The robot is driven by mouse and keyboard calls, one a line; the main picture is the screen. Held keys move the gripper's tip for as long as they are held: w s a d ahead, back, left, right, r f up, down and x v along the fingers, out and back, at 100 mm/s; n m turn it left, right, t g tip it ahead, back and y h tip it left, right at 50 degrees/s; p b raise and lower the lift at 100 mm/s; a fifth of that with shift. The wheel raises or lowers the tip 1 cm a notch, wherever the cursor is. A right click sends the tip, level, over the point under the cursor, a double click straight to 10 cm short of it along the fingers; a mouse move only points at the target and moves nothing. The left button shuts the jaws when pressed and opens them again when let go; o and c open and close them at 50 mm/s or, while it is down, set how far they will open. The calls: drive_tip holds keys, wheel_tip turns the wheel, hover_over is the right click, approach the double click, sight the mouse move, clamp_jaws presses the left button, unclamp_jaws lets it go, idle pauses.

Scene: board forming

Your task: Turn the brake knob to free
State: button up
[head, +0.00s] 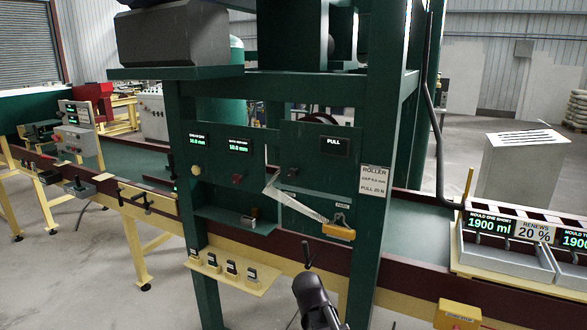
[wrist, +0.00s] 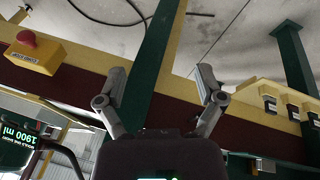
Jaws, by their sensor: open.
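The green machine frame carries two panels with several small knobs in the head view. A cream knob (head: 196,170) and a red knob (head: 238,179) sit on the left panel. A dark knob (head: 292,172) sits on the right panel, under the PULL display. I cannot read which one is the brake knob. My gripper shows in the wrist view (wrist: 162,82), its two grey fingers spread and empty. A green post (wrist: 158,55) shows between and beyond them. No knob on those panels is clear in the wrist view. In the head view, my dark arm end is low, below the panels.
A yellow box with a red button (wrist: 34,54) is left in the wrist view. A cream shelf (head: 225,275) with several dark-topped pieces juts out low on the frame. Grey mould trays (head: 500,262) stand right. A pale strip (head: 298,200) hangs before the right panel.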

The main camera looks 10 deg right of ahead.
drive_tip(key=w+r+m+t+h+p, duration=0.3)
drive_tip(key=w+r+p, duration=0.1)
drive_tip(key=w+r, duration=0.45)
drive_tip(key=m+t+h+p, duration=0.4)
drive_tip(key=m+t+p, duration=0.1)
drive_tip(key=t+p, duration=0.45)
approach(291, 175)
drive_tip(key=b+v, duration=0.1)
drive_tip(key=v, duration=0.2)
drive_tip(key=shift+w, duration=0.15)
drive_tip(key=shift+w+d, duration=0.1)
drive_tip(key=shift+d, duration=0.05)
drive_tip(key=x, duration=1.3)
drive_tip(key=shift+w+d, duration=0.15)
drive_tip(key=shift+w, duration=0.15)
drive_tip(key=c, duration=1.1)
